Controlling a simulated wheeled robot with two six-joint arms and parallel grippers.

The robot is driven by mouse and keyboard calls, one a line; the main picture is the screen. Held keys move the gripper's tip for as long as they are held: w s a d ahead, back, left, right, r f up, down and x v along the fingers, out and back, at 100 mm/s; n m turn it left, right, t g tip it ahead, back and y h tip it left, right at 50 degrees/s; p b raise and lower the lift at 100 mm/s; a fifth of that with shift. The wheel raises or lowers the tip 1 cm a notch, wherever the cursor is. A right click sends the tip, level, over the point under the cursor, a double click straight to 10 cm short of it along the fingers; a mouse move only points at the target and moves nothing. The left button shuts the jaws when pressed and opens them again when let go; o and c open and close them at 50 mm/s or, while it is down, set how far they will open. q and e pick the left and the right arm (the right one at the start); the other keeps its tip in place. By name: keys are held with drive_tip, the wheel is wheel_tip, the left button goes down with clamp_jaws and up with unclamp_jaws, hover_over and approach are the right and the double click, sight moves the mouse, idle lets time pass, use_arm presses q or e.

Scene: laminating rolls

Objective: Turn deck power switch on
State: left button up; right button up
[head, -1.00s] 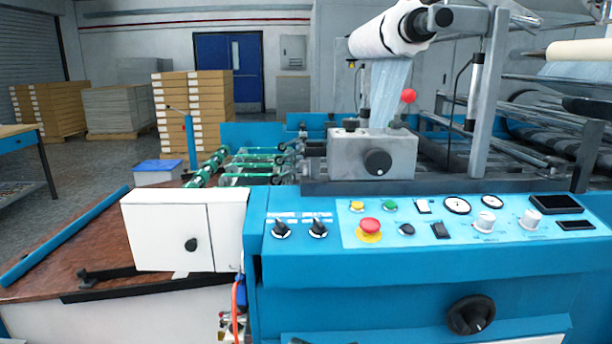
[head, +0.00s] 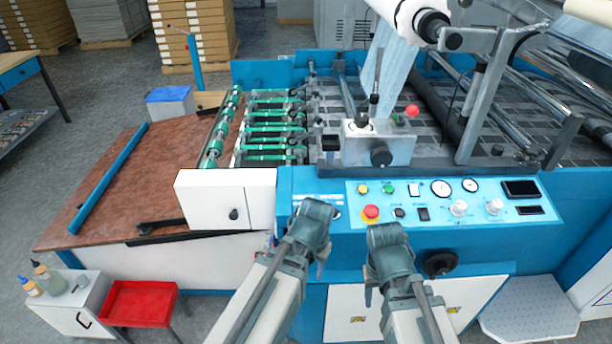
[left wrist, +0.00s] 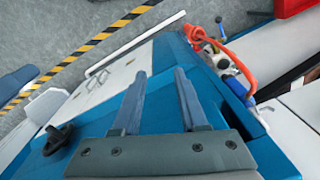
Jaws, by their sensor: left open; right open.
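The blue control panel (head: 350,222) runs along the front of the laminating machine. It carries a white switch (head: 414,189), a black switch (head: 423,213) and a red stop button (head: 371,212). I cannot tell which control is the deck power switch. My left gripper (head: 316,212) covers most of the two rotary switches at the panel's left end. In the left wrist view its fingers (left wrist: 160,74) are apart with nothing between them, over the blue machine front. My right gripper (head: 386,240) is in front of the panel below the red button; its fingers are hard to make out.
A white box (head: 225,199) juts out left of the panel. A large black knob (head: 440,263) sits on the machine front right of my right gripper. A red tray (head: 140,303) stands at lower left. In the left wrist view an orange hose (left wrist: 240,62) hangs beside the machine.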

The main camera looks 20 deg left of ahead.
use_arm(q)
drive_tip(key=w+a+r+n+p, duration=0.1)
drive_tip(key=w+r+n+p, duration=0.2)
drive_tip(key=r+p, duration=0.5)
drive_tip(key=w+a+r+n+h+p, duration=0.1)
drive_tip(key=w+a+r+n+p, duration=0.1)
drive_tip(key=r+p, duration=0.6)
drive_tip(key=w+a+r+n+p, duration=0.2)
drive_tip(key=w+r+n+p, duration=0.2)
drive_tip(key=r+p, duration=0.3)
wheel_tip(320, 180, up, 3)
drive_tip(key=shift+a+r+n+p, duration=0.25)
drive_tip(key=shift+n+p, duration=0.15)
drive_tip(key=shift+n, duration=0.5)
drive_tip(key=shift+f, duration=0.15)
drive_tip(key=f+b, duration=0.9)
drive_tip(key=w+d+f+b, duration=0.1)
drive_tip(key=f+b, duration=0.3)
drive_tip(key=shift+w+f+b, duration=0.1)
drive_tip(key=shift+f+b, duration=0.2)
drive_tip(key=shift+b, duration=0.05)
drive_tip(key=shift+r, duration=0.1)
clamp_jaws()
